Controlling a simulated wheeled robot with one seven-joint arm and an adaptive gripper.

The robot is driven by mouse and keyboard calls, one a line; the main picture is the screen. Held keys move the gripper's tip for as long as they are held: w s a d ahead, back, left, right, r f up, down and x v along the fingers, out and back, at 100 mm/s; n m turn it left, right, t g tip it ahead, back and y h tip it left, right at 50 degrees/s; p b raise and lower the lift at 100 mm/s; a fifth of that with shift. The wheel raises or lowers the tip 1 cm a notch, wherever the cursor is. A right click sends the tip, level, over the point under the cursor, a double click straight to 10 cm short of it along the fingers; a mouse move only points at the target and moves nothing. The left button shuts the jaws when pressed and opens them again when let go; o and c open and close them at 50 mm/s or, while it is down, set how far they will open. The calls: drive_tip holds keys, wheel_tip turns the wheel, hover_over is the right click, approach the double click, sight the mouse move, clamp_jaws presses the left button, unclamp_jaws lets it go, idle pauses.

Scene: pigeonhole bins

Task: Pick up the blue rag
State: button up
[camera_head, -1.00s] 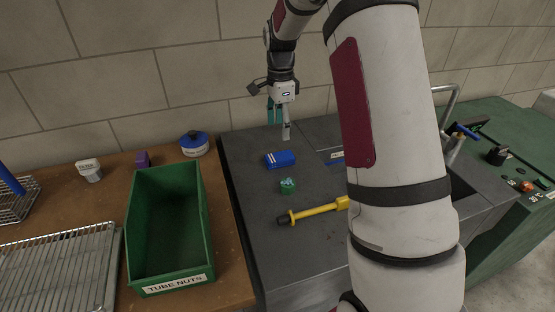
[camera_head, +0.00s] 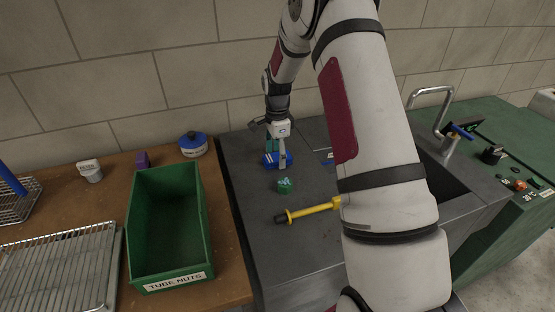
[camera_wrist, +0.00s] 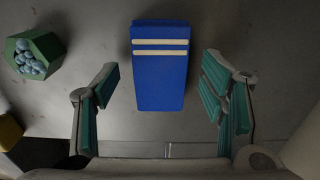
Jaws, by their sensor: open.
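The blue rag (camera_head: 288,161) is a folded blue block with two pale stripes, lying on the dark grey counter. In the wrist view the rag (camera_wrist: 160,70) lies between the two open fingers, with bare counter showing on both sides of it. My gripper (camera_head: 277,160) points down at the rag and partly hides it in the head view. In the wrist view my gripper (camera_wrist: 161,92) is open and its teal-padded fingers are apart from the rag. I cannot tell the exact height of the fingertips.
A green hexagonal cup of pale blue bits (camera_head: 285,185) stands close in front of the rag. A yellow-handled tool (camera_head: 312,211) lies nearer. The green TUBE NUTS bin (camera_head: 201,225) is on the wooden table at left. A sink (camera_head: 440,180) is at right, partly behind my arm.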

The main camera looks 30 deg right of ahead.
sight(277, 156)
drive_tip(key=c, duration=1)
drive_tip(key=shift+c, duration=0.2)
drive_tip(key=shift+r, duration=0.75)
wheel_tip(277, 156, up, 2)
drive_tip(key=shift+r+b, duration=0.2)
drive_tip(key=shift+b, duration=0.2)
drive_tip(key=s, duration=1)
drive_tip(key=s+r, duration=0.1)
drive_tip(key=s, duration=0.5)
drive_tip(key=shift+a+r, duration=0.1)
drive_tip(key=shift+a, duration=0.3)
